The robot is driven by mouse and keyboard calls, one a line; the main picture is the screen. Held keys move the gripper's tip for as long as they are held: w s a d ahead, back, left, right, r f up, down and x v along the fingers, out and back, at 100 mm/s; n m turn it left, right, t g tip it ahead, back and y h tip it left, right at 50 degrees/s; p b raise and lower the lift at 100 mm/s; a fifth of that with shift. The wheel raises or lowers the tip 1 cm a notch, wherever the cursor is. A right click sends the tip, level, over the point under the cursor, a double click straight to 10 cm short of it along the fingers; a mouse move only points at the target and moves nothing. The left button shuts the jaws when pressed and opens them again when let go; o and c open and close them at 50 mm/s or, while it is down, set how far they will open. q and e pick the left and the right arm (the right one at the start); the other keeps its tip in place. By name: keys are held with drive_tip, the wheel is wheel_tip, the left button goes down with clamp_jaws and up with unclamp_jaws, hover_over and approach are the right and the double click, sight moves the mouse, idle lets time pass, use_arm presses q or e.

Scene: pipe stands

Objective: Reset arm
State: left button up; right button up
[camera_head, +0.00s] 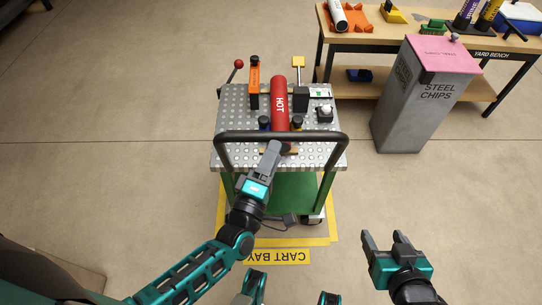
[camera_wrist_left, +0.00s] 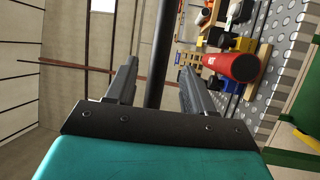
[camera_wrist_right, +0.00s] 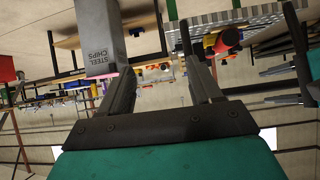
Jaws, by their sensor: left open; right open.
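My left gripper (camera_head: 274,148) is over the near edge of the cart, close to the cart's black handle bar (camera_head: 236,137). In the left wrist view its two fingers are apart, and the bar (camera_wrist_left: 161,45) runs between them in the picture. I cannot tell whether the bar lies inside the jaws or just beyond them. My right gripper (camera_head: 384,240) is open and empty above the bare floor, right of the cart. In the right wrist view nothing is between its fingers nearby.
The cart's perforated top (camera_head: 232,110) carries a red cylinder marked HOT (camera_head: 279,105), an orange upright tool (camera_head: 254,85) and small blocks. A grey STEEL CHIPS bin (camera_head: 405,115) stands to the right before the yard bench (camera_head: 430,40). Floor on the left is clear.

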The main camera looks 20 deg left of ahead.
drive_tip(key=shift+w, duration=0.15)
drive_tip(key=shift+r, duration=0.1)
use_arm(q)
drive_tip(key=s+a+f+m+g+p, duration=0.1)
drive_tip(key=s+a+m+g+p, duration=0.1)
drive_tip(key=m, duration=0.7)
drive_tip(key=s+a+m+g+p, duration=0.3)
drive_tip(key=s+a+m+g, duration=0.2)
drive_tip(key=s+m+g, duration=0.2)
drive_tip(key=shift+s+f+m, duration=0.35)
drive_tip(key=shift+s+m, duration=0.8)
drive_tip(key=shift+m, duration=0.05)
use_arm(e)
drive_tip(key=d+r, duration=0.1)
drive_tip(key=s+r, duration=0.1)
drive_tip(key=r, duration=0.1)
drive_tip(key=shift+d+h, duration=0.35)
drive_tip(key=shift+h, duration=0.05)
drive_tip(key=shift+a, duration=0.15)
